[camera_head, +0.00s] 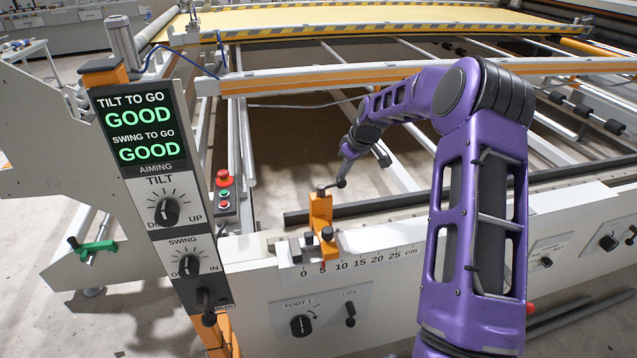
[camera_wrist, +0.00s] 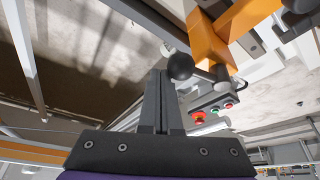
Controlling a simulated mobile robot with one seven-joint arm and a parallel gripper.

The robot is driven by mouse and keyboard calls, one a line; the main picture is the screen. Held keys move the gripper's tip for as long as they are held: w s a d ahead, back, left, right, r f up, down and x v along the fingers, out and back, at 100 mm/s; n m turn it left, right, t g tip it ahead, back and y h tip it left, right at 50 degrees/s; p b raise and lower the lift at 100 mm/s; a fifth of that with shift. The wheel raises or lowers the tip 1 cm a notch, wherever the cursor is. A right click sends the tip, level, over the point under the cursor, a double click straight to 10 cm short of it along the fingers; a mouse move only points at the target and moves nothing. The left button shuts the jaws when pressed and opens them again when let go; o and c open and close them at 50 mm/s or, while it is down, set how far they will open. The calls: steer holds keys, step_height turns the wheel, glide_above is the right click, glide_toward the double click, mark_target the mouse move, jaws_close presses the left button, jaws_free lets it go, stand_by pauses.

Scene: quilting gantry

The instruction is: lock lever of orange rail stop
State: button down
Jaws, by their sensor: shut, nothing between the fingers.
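The orange rail stop (camera_head: 320,213) stands on the white rail near the low end of the cm scale. A lever with a black ball knob (camera_head: 341,183) sticks out to the right from its top. In the wrist view the orange stop (camera_wrist: 212,42) is at the upper right, and the knob (camera_wrist: 181,67) ends a short metal rod beside it. My gripper (camera_head: 343,174) is shut and empty, its fingers pointing down at the knob. In the wrist view the fingertips (camera_wrist: 157,76) are right beside the knob's left side; I cannot tell whether they touch it.
A panel (camera_head: 150,140) at the left reads GOOD for tilt and swing. A button box (camera_head: 224,192) with a red button stands behind the rail. The white rail (camera_head: 440,257) runs right with a scale and dials. An orange-striped beam (camera_head: 300,80) crosses behind.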

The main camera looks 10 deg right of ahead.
steer(key=shift+s+d, duration=0.2)
steer(key=shift+s, duration=0.2)
steer(key=shift+r, duration=0.1)
step_height(320, 180, up, 7)
steer(key=w+p, duration=0.1)
steer(key=p, duration=0.3)
steer(key=shift+w+p, duration=0.25)
steer(key=shift+p, duration=0.05)
steer(key=shift+w, duration=0.1)
stand_by(0.4)
